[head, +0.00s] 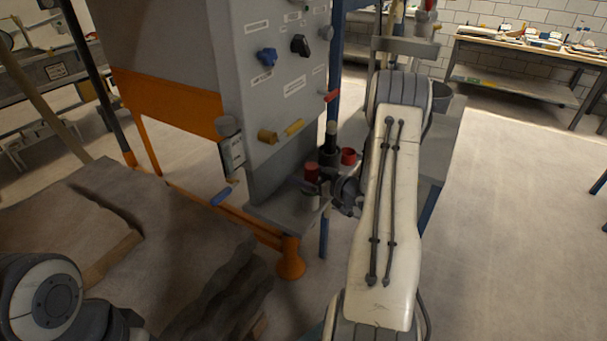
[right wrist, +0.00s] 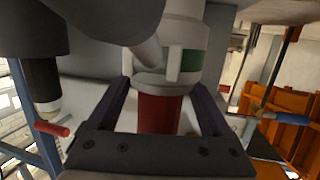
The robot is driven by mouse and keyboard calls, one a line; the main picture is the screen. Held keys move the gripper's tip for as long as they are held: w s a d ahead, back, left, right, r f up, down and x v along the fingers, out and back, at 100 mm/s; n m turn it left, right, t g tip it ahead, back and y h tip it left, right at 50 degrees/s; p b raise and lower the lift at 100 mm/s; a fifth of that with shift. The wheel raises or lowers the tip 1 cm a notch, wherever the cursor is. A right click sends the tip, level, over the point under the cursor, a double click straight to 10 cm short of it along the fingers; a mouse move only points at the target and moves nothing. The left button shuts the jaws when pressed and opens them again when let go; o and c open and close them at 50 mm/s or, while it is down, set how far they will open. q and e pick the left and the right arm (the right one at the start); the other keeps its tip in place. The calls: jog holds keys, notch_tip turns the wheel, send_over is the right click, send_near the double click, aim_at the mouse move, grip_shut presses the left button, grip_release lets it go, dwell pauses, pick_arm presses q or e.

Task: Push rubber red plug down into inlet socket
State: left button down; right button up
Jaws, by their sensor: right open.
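The rubber red plug (head: 312,172) stands on top of a grey-white inlet socket (head: 310,201) at the shelf beside the grey panel. In the right wrist view, where the scene appears upside down, the red plug (right wrist: 158,113) meets the pale socket body (right wrist: 170,65). How deep it sits cannot be told. My right gripper (right wrist: 162,112) is open, with one dark finger on either side of the plug. Gaps show between fingers and plug. In the head view my right gripper (head: 325,190) is partly hidden by its own wrist. My left gripper is out of view; only part of that arm shows.
A dark bottle (head: 330,139) and a red cup (head: 348,155) stand close behind the plug. The grey panel (head: 275,60) with knobs and levers rises beside it. Open floor (head: 510,200) is at right.

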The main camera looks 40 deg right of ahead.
aim_at(317, 178)
jog(key=b+v, duration=0.1)
jog(key=v, duration=0.9)
jog(key=shift+w, duration=0.1)
jog(key=shift+s+r, duration=0.15)
jog(key=shift+s, duration=0.2)
